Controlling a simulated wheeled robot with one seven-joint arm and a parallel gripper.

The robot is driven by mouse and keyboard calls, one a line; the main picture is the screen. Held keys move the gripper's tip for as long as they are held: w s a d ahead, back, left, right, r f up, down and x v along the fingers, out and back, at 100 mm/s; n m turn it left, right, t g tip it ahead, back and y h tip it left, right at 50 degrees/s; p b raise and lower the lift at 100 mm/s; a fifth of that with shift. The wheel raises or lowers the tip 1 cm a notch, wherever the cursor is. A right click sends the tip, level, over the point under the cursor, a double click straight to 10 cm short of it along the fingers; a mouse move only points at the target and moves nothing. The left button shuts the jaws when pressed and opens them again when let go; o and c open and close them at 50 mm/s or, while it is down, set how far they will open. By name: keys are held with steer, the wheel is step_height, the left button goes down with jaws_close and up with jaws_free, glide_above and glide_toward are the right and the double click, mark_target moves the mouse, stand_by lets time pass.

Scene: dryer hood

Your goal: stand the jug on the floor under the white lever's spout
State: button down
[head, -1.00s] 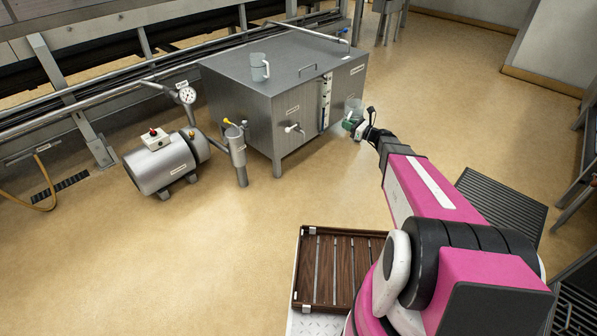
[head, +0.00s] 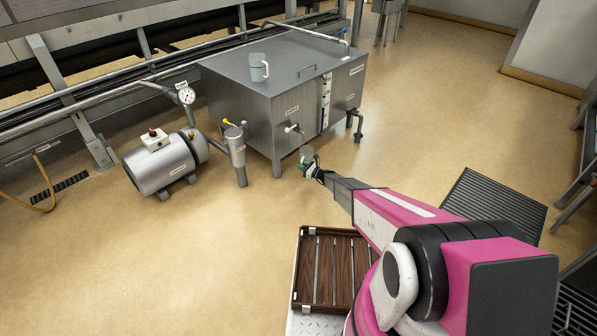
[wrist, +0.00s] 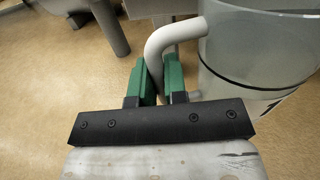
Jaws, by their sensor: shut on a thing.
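The steel tank (head: 258,120) carries another mug-like jug (head: 259,67) on top. A dark valve with a downpipe (head: 356,125) is on its right side. A yellow-levered cylinder (head: 236,150) and a motor (head: 160,165) stand left. A slatted crate (head: 328,268) lies nearer.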

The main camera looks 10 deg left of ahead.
steer(key=shift+w+a+f, duration=0.1)
steer(key=shift+a+f, duration=0.2)
steer(key=shift+f, duration=1.4)
steer(key=shift+s+a+f, duration=0.1)
steer(key=shift+a+f, duration=0.15)
steer(key=shift+f, duration=1.45)
steer(key=shift+w+a+f, duration=0.1)
steer(key=shift+a+f, duration=0.2)
steer(key=shift+f, duration=1.4)
steer(key=shift+f, duration=0.6)
steer(key=c, duration=1.1)
jaws_free()
steer(key=shift+d, duration=0.1)
